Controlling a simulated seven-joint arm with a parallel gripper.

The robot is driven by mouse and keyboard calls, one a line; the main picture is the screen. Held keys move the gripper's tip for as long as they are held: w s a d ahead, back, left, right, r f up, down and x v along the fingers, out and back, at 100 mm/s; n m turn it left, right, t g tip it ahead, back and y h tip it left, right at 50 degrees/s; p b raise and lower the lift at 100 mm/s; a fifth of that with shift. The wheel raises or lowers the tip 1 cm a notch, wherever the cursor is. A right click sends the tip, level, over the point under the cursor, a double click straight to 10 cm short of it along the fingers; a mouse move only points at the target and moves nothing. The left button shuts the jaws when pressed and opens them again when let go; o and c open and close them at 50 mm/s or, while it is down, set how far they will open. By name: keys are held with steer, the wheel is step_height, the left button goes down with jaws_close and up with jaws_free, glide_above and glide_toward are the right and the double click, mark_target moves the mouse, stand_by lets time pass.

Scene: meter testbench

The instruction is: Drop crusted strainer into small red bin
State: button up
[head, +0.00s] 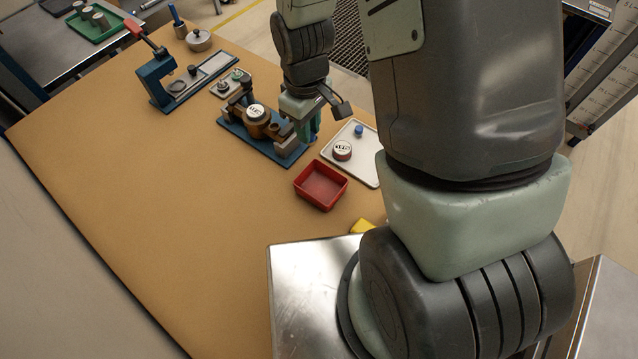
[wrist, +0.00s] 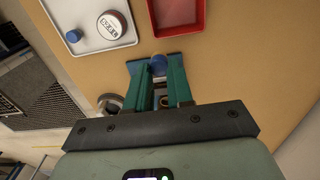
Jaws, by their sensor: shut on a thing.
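The small red bin (head: 320,187) is an open square tray on the tan bench, empty as far as I see. It also shows at the top of the wrist view (wrist: 177,30). My gripper (wrist: 159,72) has green fingers shut on a small blue round piece (wrist: 158,66), which I take to be the strainer; no crust can be made out. In the head view my gripper (head: 308,130) is above and behind the bin, beside the meter fixture, and hides the held piece. The held piece is apart from the bin.
A white tray (head: 368,172) right of the bin holds a blue cap (head: 359,130) and a round white-topped part (head: 342,150). A brass meter (head: 256,112) sits in a blue fixture (head: 235,128) left of my gripper. A yellow object (head: 361,226) lies nearer. The bench's left side is clear.

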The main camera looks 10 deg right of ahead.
steer(key=s+d+f, duration=0.1)
steer(key=s+d, duration=0.2)
steer(key=s, duration=0.3)
steer(key=shift+d+f, duration=0.1)
steer(key=shift+f, duration=2.75)
steer(key=o, duration=0.9)
steer(key=shift+r, duration=0.1)
step_height(320, 180, up, 11)
steer(key=shift+f, duration=0.15)
